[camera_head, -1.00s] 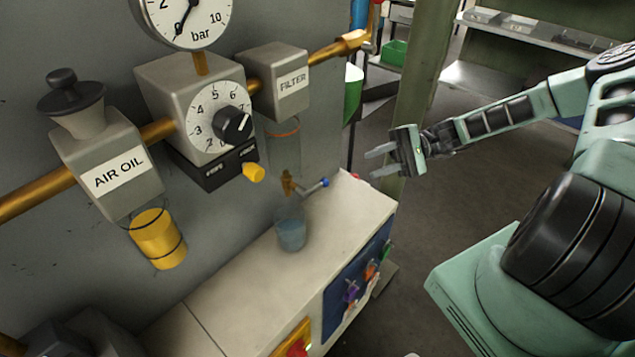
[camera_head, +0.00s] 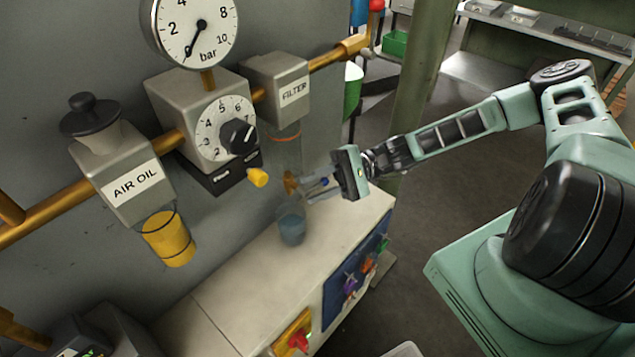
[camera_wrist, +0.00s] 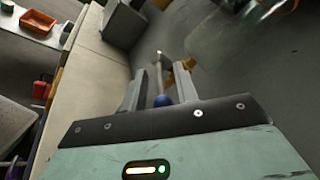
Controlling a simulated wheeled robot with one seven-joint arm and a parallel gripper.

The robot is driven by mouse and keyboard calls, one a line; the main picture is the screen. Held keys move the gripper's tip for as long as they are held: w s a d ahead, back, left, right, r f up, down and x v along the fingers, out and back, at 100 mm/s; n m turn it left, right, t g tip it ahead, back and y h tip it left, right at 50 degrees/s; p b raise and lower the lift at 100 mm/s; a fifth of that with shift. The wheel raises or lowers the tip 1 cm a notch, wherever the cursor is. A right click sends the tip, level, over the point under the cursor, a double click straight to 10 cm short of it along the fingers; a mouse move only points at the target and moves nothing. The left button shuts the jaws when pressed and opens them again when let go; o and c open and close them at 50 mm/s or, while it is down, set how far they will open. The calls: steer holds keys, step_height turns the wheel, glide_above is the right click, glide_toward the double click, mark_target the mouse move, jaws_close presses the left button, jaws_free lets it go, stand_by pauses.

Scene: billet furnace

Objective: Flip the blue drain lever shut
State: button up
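The drain lever is a thin rod with a blue knob (camera_head: 324,181), on a brass drain valve (camera_head: 290,183) below the filter (camera_head: 276,88). My gripper (camera_head: 306,190) is at the lever, coming in from the right, with its fingers open. In the wrist view the blue knob (camera_wrist: 162,100) sits between my two fingers (camera_wrist: 161,88), near the palm, and the lever's rod (camera_wrist: 160,70) runs away from it between them. Gaps seem to show on both sides. The brass valve (camera_wrist: 184,74) is partly behind the right finger. The head view does not show any contact clearly.
A clear cup with bluish liquid (camera_head: 292,226) stands on the bench (camera_head: 250,262) under the valve. Open floor lies right of the bench.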

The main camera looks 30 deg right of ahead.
jaws_close()
steer(key=shift+r+n+h+p, duration=0.3)
steer(key=shift+r+h+p, duration=0.3)
steer(key=shift+p, duration=0.6)
steer(key=shift+h+p, duration=0.75)
steer(key=shift+h, duration=0.05)
steer(key=shift+w+f, duration=0.1)
jaws_free()
steer(key=shift+d, duration=0.1)
